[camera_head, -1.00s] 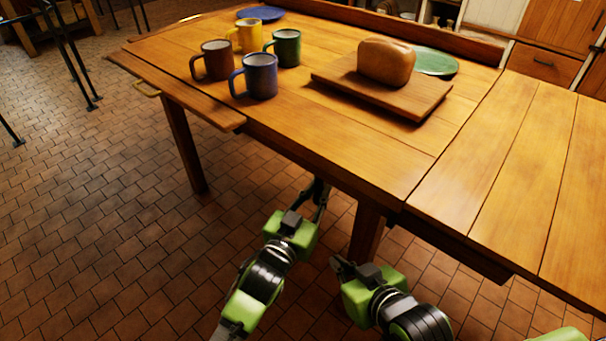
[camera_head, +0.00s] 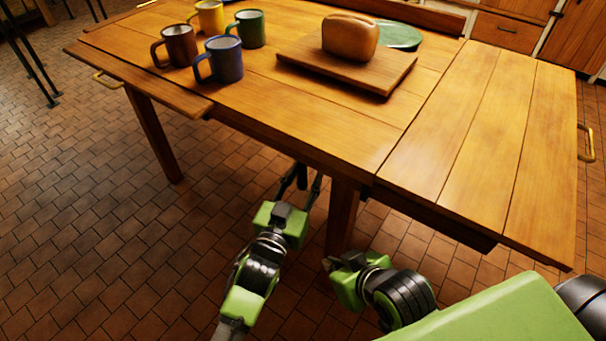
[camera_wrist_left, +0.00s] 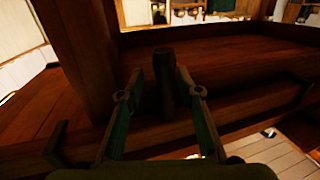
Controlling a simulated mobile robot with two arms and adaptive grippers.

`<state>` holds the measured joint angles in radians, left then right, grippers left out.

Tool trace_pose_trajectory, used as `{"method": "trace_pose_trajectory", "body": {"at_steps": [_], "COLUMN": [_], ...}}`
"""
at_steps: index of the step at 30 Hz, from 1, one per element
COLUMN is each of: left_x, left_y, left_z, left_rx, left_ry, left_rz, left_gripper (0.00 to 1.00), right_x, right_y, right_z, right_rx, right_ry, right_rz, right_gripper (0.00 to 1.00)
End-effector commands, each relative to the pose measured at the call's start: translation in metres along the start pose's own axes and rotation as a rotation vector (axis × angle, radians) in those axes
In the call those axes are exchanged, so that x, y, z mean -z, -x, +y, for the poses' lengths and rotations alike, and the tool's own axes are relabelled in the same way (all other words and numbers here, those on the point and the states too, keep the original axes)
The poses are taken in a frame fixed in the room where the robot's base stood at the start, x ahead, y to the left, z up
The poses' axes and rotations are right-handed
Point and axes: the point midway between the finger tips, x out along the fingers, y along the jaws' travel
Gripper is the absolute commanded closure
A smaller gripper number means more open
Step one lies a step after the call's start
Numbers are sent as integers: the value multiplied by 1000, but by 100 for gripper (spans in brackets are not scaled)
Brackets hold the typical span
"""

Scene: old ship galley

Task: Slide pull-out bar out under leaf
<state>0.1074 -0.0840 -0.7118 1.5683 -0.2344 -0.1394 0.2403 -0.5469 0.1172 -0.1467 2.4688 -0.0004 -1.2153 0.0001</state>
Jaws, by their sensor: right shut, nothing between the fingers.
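The wooden table has a raised leaf (camera_head: 500,140) at its right end. A dark wooden bar (camera_head: 440,222) shows under the leaf's front edge; I cannot tell how far it is out. My left gripper (camera_head: 300,178) reaches under the table's front edge. In the left wrist view, its open fingers (camera_wrist_left: 160,82) stand on either side of a dark upright peg (camera_wrist_left: 165,90) by a wooden rail (camera_wrist_left: 265,108), with gaps showing. My right gripper (camera_head: 338,262) is shut and empty, low beside the table leg.
Several mugs, such as the blue mug (camera_head: 220,60), stand on the table. A bread loaf (camera_head: 350,38) sits on a board (camera_head: 330,66). A table leg (camera_head: 342,218) stands between my grippers. A brass handle (camera_head: 586,142) is on the leaf's right edge. Tiled floor (camera_head: 80,200) is clear at left.

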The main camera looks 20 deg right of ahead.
Motion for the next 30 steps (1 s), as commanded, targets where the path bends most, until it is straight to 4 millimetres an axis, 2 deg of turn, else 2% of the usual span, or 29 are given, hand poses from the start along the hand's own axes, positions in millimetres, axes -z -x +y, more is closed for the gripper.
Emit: {"method": "trace_pose_trajectory", "body": {"at_steps": [7, 10, 24, 30], "left_x": [1, 0, 0, 0], "left_y": [1, 10, 101, 118], "left_z": [-2, -2, 0, 0], "left_rx": [2, 3, 0, 1], "left_ry": [-1, 0, 1, 0], "left_rz": [1, 0, -1, 0], "left_gripper": [67, 67, 67, 67], "right_x": [0, 0, 0, 0], "right_y": [0, 0, 0, 0], "right_z": [0, 0, 0, 0], "right_rx": [0, 0, 0, 0], "right_ry": [0, 0, 0, 0], "right_rz": [0, 0, 0, 0], "right_gripper": [100, 100, 100, 100]}}
